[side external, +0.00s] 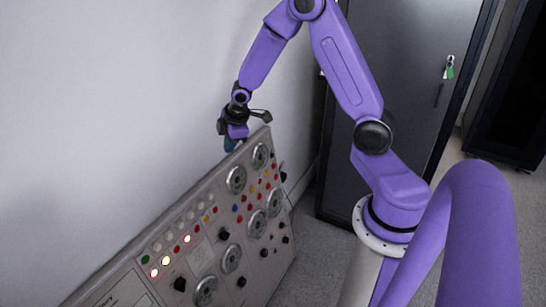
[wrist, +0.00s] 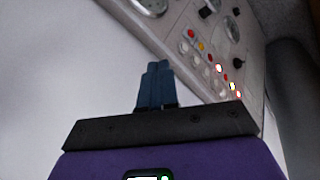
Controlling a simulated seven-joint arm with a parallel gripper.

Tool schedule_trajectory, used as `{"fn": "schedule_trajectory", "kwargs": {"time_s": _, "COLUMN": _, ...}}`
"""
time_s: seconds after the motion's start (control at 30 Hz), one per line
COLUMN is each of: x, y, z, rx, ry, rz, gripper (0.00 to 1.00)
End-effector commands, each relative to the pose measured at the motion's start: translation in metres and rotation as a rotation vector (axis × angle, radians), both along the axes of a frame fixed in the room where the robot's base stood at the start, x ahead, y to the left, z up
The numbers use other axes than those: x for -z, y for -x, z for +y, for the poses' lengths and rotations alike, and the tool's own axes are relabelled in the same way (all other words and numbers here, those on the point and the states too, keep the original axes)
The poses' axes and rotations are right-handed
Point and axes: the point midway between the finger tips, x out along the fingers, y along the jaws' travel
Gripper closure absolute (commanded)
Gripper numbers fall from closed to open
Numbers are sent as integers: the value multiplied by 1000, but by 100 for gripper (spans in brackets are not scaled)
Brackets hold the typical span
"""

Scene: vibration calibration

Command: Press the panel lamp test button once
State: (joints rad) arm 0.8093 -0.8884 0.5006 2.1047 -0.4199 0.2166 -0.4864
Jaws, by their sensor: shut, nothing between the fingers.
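The grey control panel (side external: 130,268) leans near the wall, with round dials, black knobs and rows of small coloured buttons and lamps. It fills the upper right of the wrist view (wrist: 262,75). Several lamps glow, including a red one (side external: 187,239); it seems to be among the lit ones in the wrist view (wrist: 218,68). I cannot tell which button is the lamp test button. My gripper (side external: 231,146) is at the panel's top edge, near its far end. Its blue fingers (wrist: 156,75) are shut and empty; they appear apart from the buttons.
A pale wall (side external: 90,100) runs behind the panel. A dark cabinet (side external: 415,70) with a green-tagged lock (side external: 449,70) stands at the back right. Grey floor (side external: 315,255) lies open between panel and cabinet.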

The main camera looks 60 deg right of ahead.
Motion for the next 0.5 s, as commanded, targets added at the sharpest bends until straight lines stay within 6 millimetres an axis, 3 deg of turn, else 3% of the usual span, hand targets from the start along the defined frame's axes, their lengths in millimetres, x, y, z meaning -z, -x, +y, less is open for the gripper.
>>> {"fn": "schedule_trajectory", "kwargs": {"time_s": 0.23, "x": 48, "y": -26, "z": -86, "rx": 21, "ry": 23, "rz": -37, "gripper": 100}}
{"fn": "schedule_trajectory", "kwargs": {"time_s": 0.5, "x": 104, "y": -22, "z": -178, "rx": 32, "ry": 37, "rz": -83, "gripper": 100}}
